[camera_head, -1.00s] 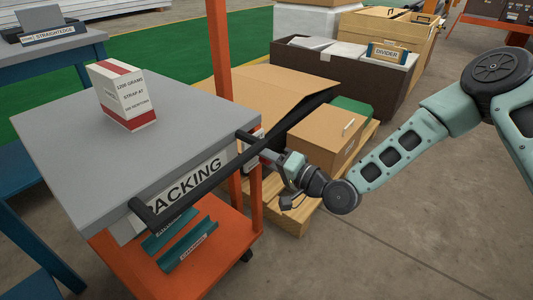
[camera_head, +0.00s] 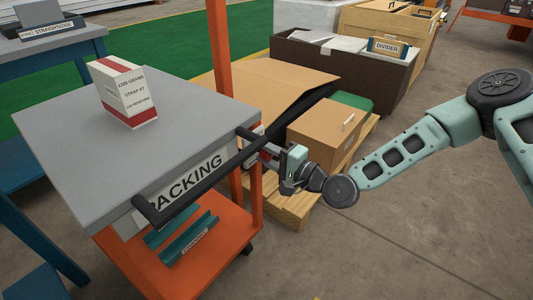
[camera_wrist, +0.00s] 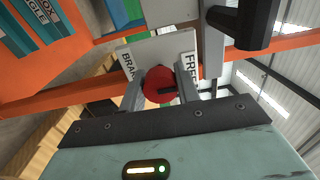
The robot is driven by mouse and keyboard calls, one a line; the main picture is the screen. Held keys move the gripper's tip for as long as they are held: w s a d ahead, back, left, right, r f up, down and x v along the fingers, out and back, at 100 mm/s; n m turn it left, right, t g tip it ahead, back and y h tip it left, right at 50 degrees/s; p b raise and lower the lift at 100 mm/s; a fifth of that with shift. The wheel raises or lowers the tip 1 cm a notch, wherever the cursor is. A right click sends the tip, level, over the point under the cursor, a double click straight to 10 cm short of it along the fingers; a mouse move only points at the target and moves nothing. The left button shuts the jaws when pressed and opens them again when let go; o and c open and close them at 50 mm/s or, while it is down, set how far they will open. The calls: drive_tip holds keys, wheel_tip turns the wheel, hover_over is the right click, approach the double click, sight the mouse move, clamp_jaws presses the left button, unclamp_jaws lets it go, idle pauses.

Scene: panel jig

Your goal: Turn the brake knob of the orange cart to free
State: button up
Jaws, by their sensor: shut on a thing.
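The orange cart (camera_head: 222,258) has a grey top and a black handle bar on its near right side. In the wrist view its red round brake knob (camera_wrist: 155,78) sits before a pale plate (camera_wrist: 159,46). The plate reads BRAKE at left and FREE at right. A dark mark on the knob lies on its lower right, on the FREE side. My gripper (camera_wrist: 160,84) has one finger on each side of the knob and is shut on it. In the head view my gripper (camera_head: 264,151) is at the cart's right corner, beside the handle; the knob is mostly hidden there.
A red and white carton (camera_head: 124,92) stands on the cart top. Teal pieces (camera_head: 186,238) lie on the lower shelf. A cardboard box (camera_head: 326,135) on a wooden pallet is close behind my gripper. Floor at right front is clear.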

drive_tip(key=o, duration=1)
drive_tip(key=p+v, duration=0.1)
drive_tip(key=v, duration=1.6)
drive_tip(key=shift+s+d+f+p, duration=0.1)
drive_tip(key=shift+s+d+p, duration=0.05)
drive_tip(key=shift+p, duration=0.2)
